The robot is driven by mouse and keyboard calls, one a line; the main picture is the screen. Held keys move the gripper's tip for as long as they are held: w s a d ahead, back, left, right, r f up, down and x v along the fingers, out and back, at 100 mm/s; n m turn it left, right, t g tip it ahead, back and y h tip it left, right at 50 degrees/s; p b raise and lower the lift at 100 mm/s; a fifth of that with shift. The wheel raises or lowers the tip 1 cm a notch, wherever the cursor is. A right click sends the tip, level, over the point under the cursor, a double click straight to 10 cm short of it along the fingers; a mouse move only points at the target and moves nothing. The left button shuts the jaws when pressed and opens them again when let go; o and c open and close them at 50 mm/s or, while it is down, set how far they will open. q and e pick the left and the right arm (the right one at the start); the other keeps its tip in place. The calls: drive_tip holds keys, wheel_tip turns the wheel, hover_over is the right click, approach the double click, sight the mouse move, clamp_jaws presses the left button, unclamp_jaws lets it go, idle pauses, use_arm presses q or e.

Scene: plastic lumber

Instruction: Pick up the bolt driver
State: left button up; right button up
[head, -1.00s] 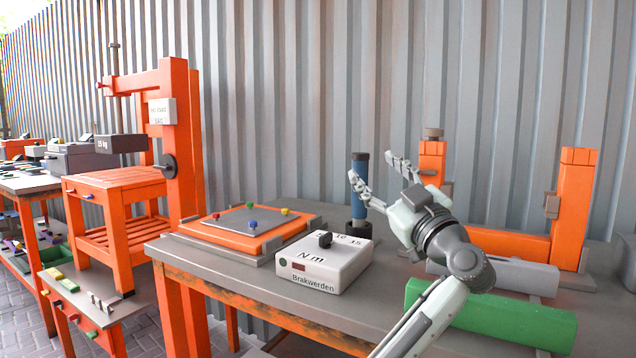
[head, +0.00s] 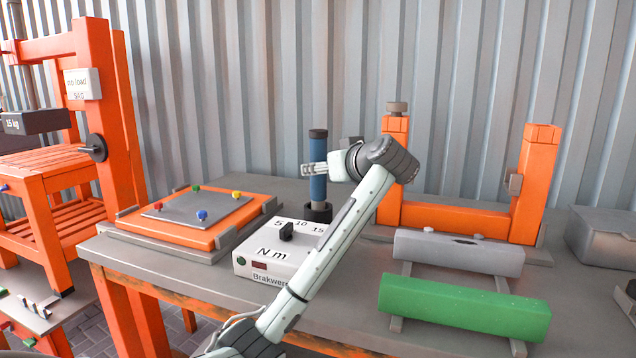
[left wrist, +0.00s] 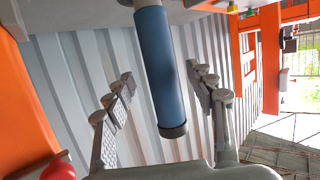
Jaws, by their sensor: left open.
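The bolt driver (head: 318,182) stands upright on the table, a blue cylinder with a dark cap and a wider dark foot. In the left wrist view its blue handle (left wrist: 157,60) lies between the two fingers. My left gripper (head: 316,169) is level with the handle in the head view, coming from its right side, with a finger seen across the handle. In the left wrist view my left gripper (left wrist: 166,82) is open, with a visible gap between each finger and the handle. My right gripper is in neither view.
A white torque box (head: 278,262) stands in front of the driver. An orange-framed plate with coloured knobs (head: 196,210) is to its left. An orange frame (head: 470,219), a grey beam (head: 455,254) and a green beam (head: 465,308) are to the right. A corrugated wall (head: 240,80) is behind.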

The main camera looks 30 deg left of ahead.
use_arm(q)
drive_tip(key=x, duration=0.3)
drive_tip(key=shift+s+a+f, duration=0.1)
drive_tip(key=shift+a+f, duration=0.05)
drive_tip(key=shift+c, duration=0.4)
clamp_jaws()
